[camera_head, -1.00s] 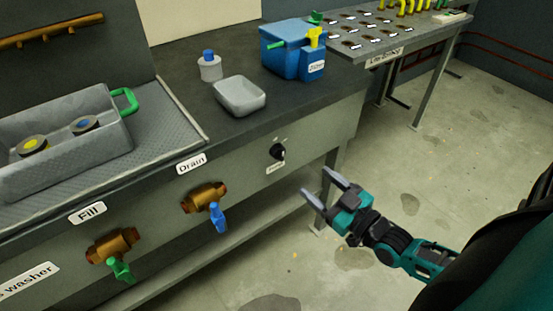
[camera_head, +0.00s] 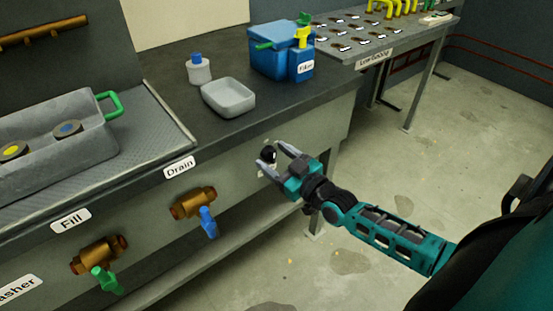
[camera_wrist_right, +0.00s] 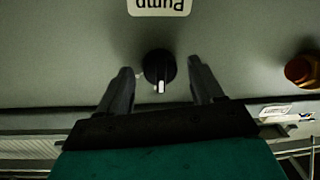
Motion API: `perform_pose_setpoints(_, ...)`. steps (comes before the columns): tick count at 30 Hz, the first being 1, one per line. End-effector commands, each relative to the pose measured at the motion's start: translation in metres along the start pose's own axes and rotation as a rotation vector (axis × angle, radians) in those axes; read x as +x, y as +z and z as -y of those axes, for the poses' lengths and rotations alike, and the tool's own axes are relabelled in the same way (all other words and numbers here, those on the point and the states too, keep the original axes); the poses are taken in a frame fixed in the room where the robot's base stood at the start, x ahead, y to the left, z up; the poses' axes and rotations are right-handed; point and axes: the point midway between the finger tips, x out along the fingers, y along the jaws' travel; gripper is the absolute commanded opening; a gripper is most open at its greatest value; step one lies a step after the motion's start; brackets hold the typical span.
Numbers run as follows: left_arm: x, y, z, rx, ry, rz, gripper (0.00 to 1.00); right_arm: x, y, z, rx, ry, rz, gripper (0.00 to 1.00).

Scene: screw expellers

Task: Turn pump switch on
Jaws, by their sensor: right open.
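The pump switch (camera_head: 268,154) is a black round knob on the grey front panel of the bench. In the right wrist view the knob (camera_wrist_right: 159,66) has a white mark at its lower edge in that picture, and a "Pump" label (camera_wrist_right: 160,5) sits by it. My right gripper (camera_head: 270,158) is open at the knob. In the right wrist view its two fingers (camera_wrist_right: 160,85) lie on either side of the knob, with visible gaps, so it is not gripped. My left gripper is not in view.
The drain valve (camera_head: 196,203) with a blue handle and the fill valve (camera_head: 98,254) with a green handle are left of the switch. The floor at right is clear.

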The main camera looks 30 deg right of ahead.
Motion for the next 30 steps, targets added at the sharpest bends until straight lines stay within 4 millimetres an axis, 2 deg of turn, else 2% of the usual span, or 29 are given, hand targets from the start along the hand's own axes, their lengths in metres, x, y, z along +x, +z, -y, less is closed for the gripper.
perform_pose_setpoints(4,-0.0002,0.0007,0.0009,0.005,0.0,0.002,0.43,-0.0001,0.0,0.0001,0.0,0.0,0.0,0.65)
perform_pose_setpoints(21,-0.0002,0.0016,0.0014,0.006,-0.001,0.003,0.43,-0.0004,-0.0001,0.0001,0.0,0.0,0.0,0.11)
perform_pose_setpoints(30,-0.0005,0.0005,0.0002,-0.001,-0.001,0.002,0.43,-0.0004,-0.0001,-0.0001,0.035,0.0,-0.003,0.1)
